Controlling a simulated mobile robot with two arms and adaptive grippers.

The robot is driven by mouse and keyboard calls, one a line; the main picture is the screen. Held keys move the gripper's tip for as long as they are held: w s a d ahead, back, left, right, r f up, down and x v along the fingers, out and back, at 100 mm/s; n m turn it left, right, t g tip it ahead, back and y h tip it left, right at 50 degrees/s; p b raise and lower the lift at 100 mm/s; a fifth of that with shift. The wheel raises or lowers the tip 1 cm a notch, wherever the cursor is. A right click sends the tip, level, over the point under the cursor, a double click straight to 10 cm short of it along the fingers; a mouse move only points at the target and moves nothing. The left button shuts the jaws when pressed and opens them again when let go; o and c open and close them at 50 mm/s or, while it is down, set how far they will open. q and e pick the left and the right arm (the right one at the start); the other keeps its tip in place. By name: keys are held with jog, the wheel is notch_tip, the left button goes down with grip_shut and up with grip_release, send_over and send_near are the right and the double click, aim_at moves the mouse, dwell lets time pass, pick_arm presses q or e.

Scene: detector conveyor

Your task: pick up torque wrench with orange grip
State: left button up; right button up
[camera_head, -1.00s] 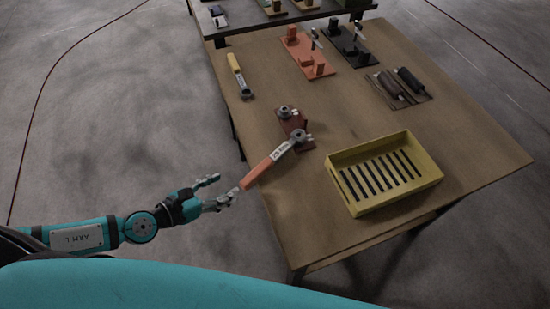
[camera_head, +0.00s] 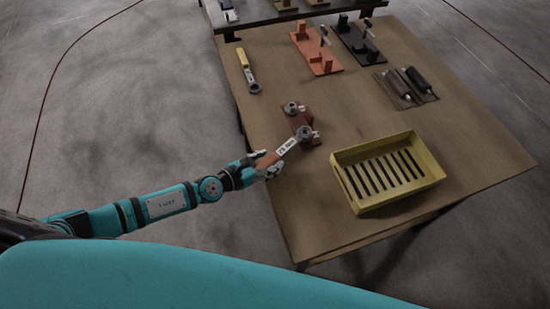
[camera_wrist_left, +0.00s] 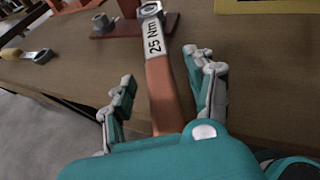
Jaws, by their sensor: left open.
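The torque wrench with the orange grip (camera_head: 269,159) rests with its head at a dark red holder (camera_head: 301,122) near the table's left edge. Its handle points toward the lower left. In the left wrist view its orange handle (camera_wrist_left: 163,92) and a white "25 Nm" label run between my fingers. My left gripper (camera_head: 262,169) is open around the handle end, with one finger on each side and a visible gap at each side. The lower end of the handle is hidden by the gripper body in the wrist view. My right gripper is in neither view.
A yellow slotted crate (camera_head: 425,179) stands to the right of the wrench. A yellow-handled wrench (camera_head: 247,70) lies at the table's left edge. An orange fixture (camera_head: 318,55), a black fixture (camera_head: 360,42) and dark rolled tools (camera_head: 408,88) are farther back. The table middle is clear.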

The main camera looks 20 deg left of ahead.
pick_arm(q)
jog(key=shift+w+d+f, duration=0.2)
jog(key=shift+w+d, duration=0.1)
jog(key=shift+w, duration=0.2)
jog(key=shift+s, duration=0.1)
jog(key=shift+r, duration=0.1)
jog(key=shift+c, duration=0.9)
grip_shut()
